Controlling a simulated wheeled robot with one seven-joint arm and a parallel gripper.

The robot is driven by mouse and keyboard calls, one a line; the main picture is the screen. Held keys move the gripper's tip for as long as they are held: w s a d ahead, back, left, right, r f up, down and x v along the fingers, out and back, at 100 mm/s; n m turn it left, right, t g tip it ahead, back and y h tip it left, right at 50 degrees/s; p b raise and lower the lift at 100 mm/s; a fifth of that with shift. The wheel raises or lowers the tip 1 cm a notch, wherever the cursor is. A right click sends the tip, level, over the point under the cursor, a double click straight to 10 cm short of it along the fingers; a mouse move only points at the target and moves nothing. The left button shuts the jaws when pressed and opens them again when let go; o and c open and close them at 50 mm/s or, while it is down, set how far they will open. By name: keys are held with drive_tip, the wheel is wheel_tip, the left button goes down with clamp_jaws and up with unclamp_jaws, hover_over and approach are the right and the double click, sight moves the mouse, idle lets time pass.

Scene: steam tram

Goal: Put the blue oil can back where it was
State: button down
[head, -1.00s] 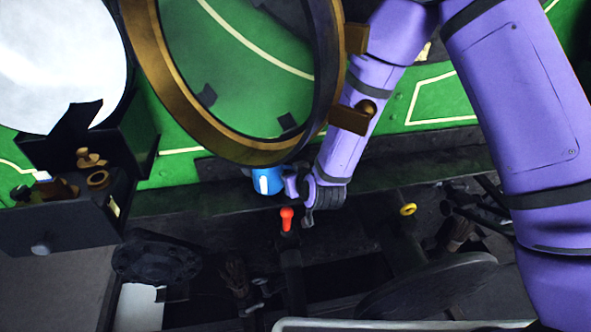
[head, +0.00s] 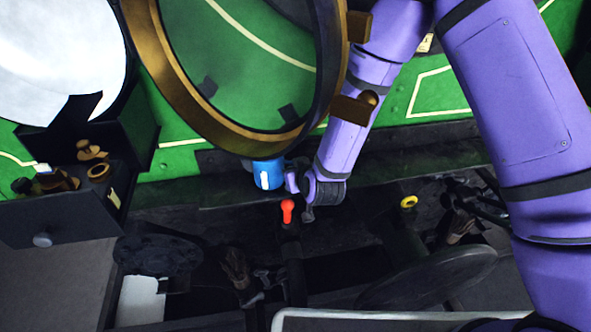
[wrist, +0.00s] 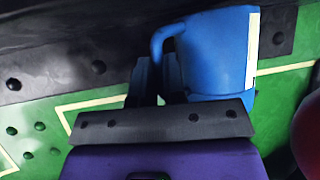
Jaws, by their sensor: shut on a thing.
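The blue oil can (head: 266,174), with a white stripe on its side, shows below the lower rim of a large brass ring in the head view. The ring hides its upper part. In the wrist view the blue can (wrist: 212,55) fills the upper middle, and its curved handle lies at the fingers. My gripper (head: 291,177) is shut on the can, seemingly by the handle. In the wrist view my gripper's dark fingers (wrist: 160,80) reach up to that handle. Whether the can rests on anything is hard to tell.
The glass-filled brass ring (head: 225,138) stands close to the can. A red-tipped lever (head: 287,211) is just below it, and a yellow ring (head: 408,202) is to the right. An open dark drawer (head: 62,215) holding brass parts is at left. Green lined panelling (head: 430,95) lies behind.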

drive_tip(key=shift+f, duration=0.35)
drive_tip(key=c, duration=1.1)
unclamp_jaws()
drive_tip(key=v, duration=1.1)
